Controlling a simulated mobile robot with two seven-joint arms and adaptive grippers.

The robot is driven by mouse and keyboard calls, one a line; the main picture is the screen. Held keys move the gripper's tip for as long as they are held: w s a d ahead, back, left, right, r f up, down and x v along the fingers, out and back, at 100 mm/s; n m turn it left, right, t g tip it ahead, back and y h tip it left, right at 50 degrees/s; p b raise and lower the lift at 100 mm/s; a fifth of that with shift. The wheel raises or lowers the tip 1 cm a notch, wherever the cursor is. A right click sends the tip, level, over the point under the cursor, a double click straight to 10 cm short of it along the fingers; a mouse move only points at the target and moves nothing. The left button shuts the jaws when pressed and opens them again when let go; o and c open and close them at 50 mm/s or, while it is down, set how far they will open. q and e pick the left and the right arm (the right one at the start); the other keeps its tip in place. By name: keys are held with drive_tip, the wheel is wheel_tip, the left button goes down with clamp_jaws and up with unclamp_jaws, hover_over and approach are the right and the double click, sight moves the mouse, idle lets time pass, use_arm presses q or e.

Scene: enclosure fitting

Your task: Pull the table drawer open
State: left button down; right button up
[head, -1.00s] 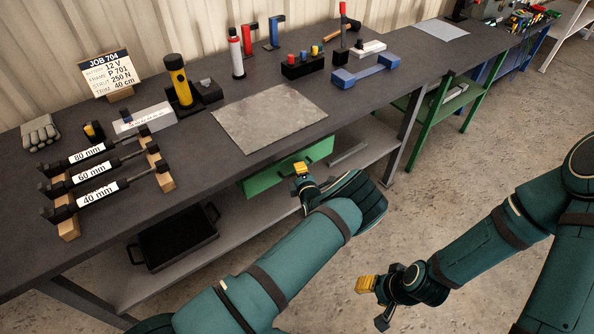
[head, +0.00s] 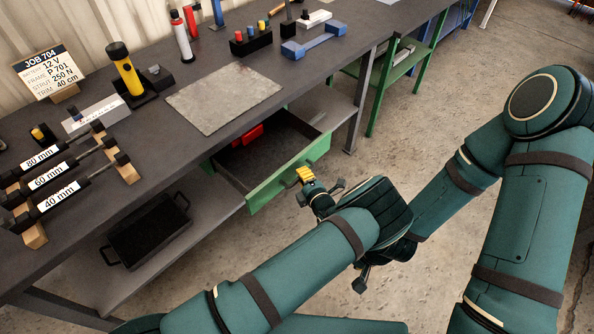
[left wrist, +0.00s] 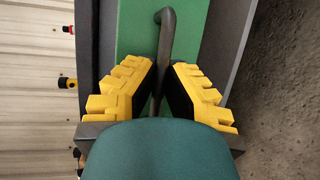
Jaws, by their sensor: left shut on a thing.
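The table drawer stands open below the bench top, with its green front (head: 265,190) pulled out and its dark inside showing. Its dark bar handle (left wrist: 167,32) shows in the left wrist view against the green front. My left gripper (head: 308,176) is at the drawer front; in the left wrist view its yellow-backed fingers (left wrist: 160,88) are closed on either side of the handle. My right gripper (head: 362,278) is mostly hidden behind my left arm, and only a dark tip shows below it.
A red object (head: 248,135) lies in the drawer at the back. A grey sheet (head: 222,97) lies on the bench top (head: 155,140) above. A black tray (head: 150,232) stands on the lower shelf at left. A green-legged stand (head: 378,95) is to the right.

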use_arm(q)
drive_tip(key=shift+s+d, duration=0.15)
drive_tip(key=shift+d, duration=0.1)
drive_tip(key=c, duration=1)
unclamp_jaws()
drive_tip(key=shift+r, duration=0.1)
wheel_tip(320, 180, up, 10)
drive_tip(key=shift+f, duration=0.1)
